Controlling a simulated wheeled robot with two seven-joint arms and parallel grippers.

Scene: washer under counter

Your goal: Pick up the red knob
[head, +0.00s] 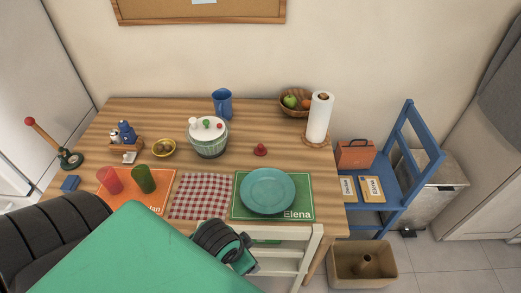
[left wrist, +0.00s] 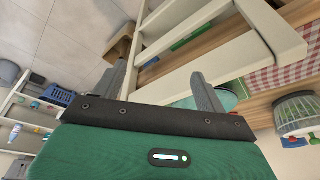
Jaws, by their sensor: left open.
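My left gripper (head: 250,262) is low at the table's front edge, beside the cream chair, well short of the knob and partly hidden by my arm. In the left wrist view its two dark fingers (left wrist: 163,82) are spread with nothing between them, close to the chair's rails. The knob cannot be made out in the left wrist view. My right gripper is not in view.
The cream chair (head: 290,249) stands at the table's front. A blue pitcher (head: 222,103), fruit basket (head: 295,102) and paper towel roll (head: 319,118) stand behind the knob. The wood around the knob is bare.

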